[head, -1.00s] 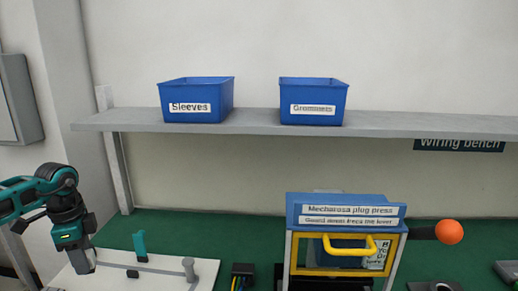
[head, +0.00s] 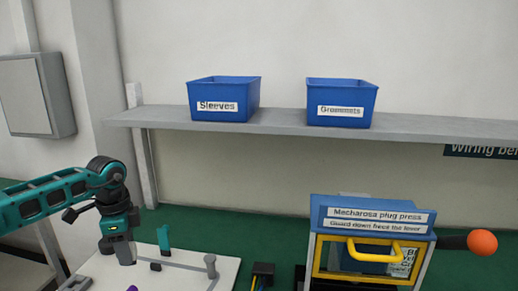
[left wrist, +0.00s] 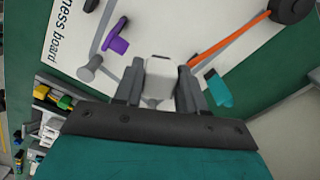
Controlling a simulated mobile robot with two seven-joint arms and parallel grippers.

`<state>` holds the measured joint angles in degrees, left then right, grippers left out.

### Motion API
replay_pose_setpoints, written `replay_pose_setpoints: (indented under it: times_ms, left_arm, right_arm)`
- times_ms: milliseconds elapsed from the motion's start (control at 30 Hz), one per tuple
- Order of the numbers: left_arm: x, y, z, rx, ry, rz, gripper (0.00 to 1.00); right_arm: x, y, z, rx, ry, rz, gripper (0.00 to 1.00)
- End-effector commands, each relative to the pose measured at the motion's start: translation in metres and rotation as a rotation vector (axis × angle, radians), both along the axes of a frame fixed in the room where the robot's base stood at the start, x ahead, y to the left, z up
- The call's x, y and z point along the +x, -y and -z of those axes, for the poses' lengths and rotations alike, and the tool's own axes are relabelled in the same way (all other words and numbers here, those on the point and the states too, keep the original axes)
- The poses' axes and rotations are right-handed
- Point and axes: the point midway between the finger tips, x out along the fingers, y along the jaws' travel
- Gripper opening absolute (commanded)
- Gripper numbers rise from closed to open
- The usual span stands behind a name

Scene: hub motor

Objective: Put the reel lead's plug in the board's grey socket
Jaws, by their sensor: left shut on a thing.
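My left gripper (head: 124,258) is above the left part of the white harness board (head: 220,272). In the left wrist view its fingers (left wrist: 160,85) are shut on a light grey block, the plug (left wrist: 159,70). The orange lead (left wrist: 232,40) runs from the dark round reel (left wrist: 290,8) toward the plug; its end is hidden by a finger. A grey round post (head: 210,265) stands on the board and also shows in the left wrist view (left wrist: 90,68). I cannot clearly make out the grey socket. My right gripper is not in view.
A teal clip (head: 163,239) stands near the gripper, and a purple piece (left wrist: 117,45) lies on the board. The blue-and-yellow plug press (head: 370,235) stands to the right, with a dark block with wires (head: 263,273) between. Two blue bins (head: 224,99) sit on the shelf above.

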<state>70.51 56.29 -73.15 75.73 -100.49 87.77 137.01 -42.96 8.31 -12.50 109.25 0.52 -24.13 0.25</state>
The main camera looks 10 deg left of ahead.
Motion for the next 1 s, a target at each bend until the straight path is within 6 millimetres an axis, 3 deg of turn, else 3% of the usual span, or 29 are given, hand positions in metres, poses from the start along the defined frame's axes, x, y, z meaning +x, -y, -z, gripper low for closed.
replay_pose_setpoints:
  times_ms: [33,1000]
  left_arm:
    - [0.003,0.011,-0.001,0.000,0.001,0.004,0.09]
    - [0.038,0.203,0.002,0.000,0.001,0.002,0.09]
  right_arm:
    - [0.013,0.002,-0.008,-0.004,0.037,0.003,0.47]
    - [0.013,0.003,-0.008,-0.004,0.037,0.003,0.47]
